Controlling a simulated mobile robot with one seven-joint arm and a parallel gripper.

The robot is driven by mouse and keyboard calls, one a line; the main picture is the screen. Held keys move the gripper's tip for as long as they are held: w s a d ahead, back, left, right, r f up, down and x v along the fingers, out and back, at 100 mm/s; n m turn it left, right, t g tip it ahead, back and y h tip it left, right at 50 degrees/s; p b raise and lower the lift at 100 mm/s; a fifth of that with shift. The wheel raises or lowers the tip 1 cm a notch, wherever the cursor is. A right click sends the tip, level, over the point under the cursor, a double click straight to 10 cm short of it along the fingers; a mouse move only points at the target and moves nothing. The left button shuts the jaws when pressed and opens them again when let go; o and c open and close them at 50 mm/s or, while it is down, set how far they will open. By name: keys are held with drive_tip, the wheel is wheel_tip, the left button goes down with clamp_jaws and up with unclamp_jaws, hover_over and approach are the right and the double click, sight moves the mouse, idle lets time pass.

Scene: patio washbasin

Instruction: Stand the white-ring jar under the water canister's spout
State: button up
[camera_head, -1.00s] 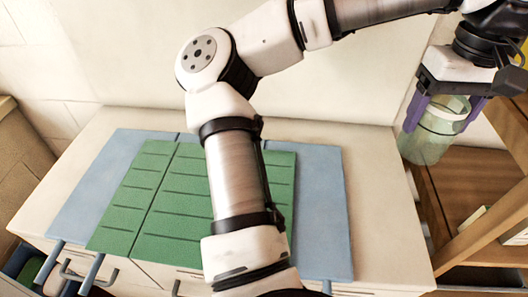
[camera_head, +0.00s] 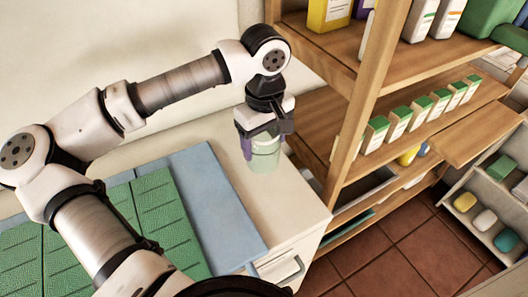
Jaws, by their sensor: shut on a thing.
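My gripper (camera_head: 266,143) points down and is shut on a pale green, see-through jar (camera_head: 264,161), with a purple finger showing at the jar's left side. The jar is upright near the right end of the cream counter; I cannot tell whether its base touches the top. A lighter band shows near its upper part, partly hidden by the gripper. A green container (camera_head: 492,16) on the upper shelf at the top right is cut off by the picture edge. I cannot tell whether it is the water canister, and no spout is clear.
A wooden shelf unit (camera_head: 352,110) stands right of the counter (camera_head: 288,205), holding bottles and a row of green-topped cartons (camera_head: 398,123). Blue and green mats (camera_head: 215,200) cover the counter's left. Tiled floor (camera_head: 400,250) is open in front. A rack with soaps (camera_head: 485,220) stands at right.

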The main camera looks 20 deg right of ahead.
wheel_tip(320, 180, down, 5)
drive_tip(key=shift+r+p, duration=0.1)
drive_tip(key=shift+p, duration=0.4)
drive_tip(key=shift+f, duration=0.35)
drive_tip(key=shift+f+b, duration=0.25)
drive_tip(key=shift+b, duration=0.1)
drive_tip(key=o, duration=1)
drive_tip(key=shift+r, duration=0.1)
drive_tip(key=shift+r, duration=0.1)
